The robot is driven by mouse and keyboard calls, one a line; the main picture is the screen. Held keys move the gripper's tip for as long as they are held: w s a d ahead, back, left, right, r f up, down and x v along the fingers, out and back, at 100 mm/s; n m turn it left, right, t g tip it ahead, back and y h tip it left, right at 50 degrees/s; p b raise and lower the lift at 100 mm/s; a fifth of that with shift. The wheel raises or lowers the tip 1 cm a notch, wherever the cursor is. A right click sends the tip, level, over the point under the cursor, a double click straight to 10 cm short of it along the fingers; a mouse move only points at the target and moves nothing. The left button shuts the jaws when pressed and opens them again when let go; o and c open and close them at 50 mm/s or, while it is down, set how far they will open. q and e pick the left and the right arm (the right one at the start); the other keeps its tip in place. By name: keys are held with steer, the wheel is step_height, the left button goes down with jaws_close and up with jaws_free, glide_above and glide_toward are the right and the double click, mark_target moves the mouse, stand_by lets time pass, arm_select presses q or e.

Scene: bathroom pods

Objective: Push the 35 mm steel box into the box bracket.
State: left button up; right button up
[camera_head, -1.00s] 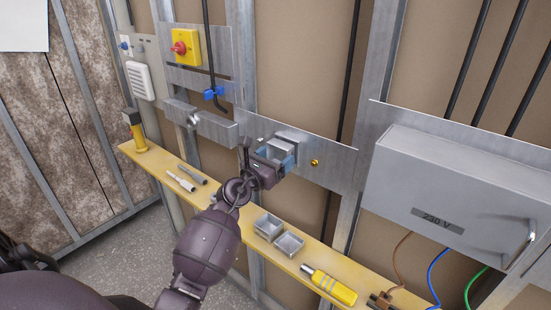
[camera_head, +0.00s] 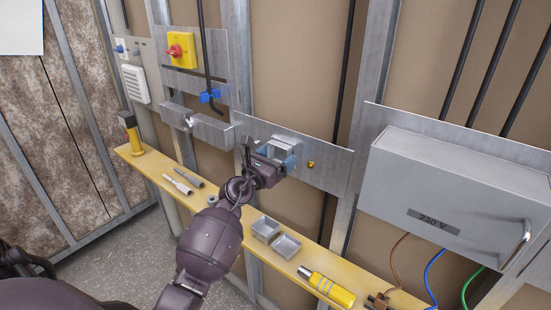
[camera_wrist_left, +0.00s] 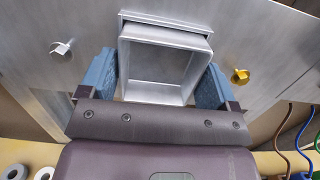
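The grey steel box (camera_head: 283,150) is at the metal plate on the wall. In the left wrist view the steel box (camera_wrist_left: 157,75) has its open side facing me. The box bracket (camera_wrist_left: 165,19) shows as a metal rim behind and above it; the box covers the rest. I cannot tell how deep the box sits in it. My left gripper (camera_head: 277,160) has its two blue fingers against the box's left and right sides; they also flank it in the left wrist view (camera_wrist_left: 157,82). My right gripper is not in view.
Two open steel boxes (camera_head: 276,237) lie on the yellow shelf (camera_head: 225,210), with a yellow-handled tool (camera_head: 327,287) to their right. A brass screw (camera_head: 311,165) sticks out right of the bracket. A grey 230 V cabinet (camera_head: 460,190) juts out at the right.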

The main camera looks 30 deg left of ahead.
arm_select(q)
steer(key=shift+o, duration=1.2)
steer(key=s+f, duration=0.1)
steer(key=s, duration=0.9)
steer(key=shift+s+a+f+b, duration=0.2)
steer(key=shift+s+a+b, duration=0.15)
steer(key=shift+a+b, duration=0.05)
